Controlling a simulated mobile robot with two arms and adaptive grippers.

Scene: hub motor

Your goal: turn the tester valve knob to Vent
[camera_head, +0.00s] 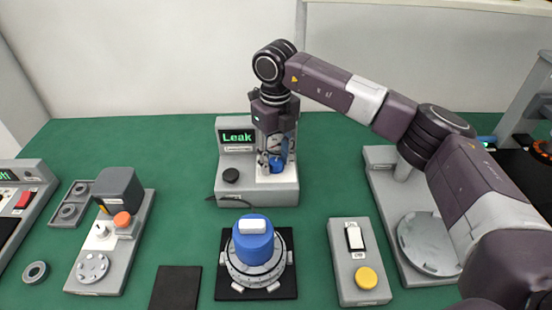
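The tester (228,190) is a grey box at the back middle of the green table, with a lit display (237,136) reading "Leak". A round black knob (231,175) sits on its left front. A blue part (278,165) shows on its right side, partly hidden by my gripper; I cannot tell which of the two is the valve knob. My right gripper (267,163) points down over the tester's right side, beside the blue part. Its fingers are too small and overlapped to tell if they are open or shut. My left gripper is not in view.
A blue-topped hub motor (253,245) stands on a black mat in front of the tester. A grey box with a yellow button (365,278) is right of it. A grey station with an orange button (122,219) stands left. My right arm spans the right side.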

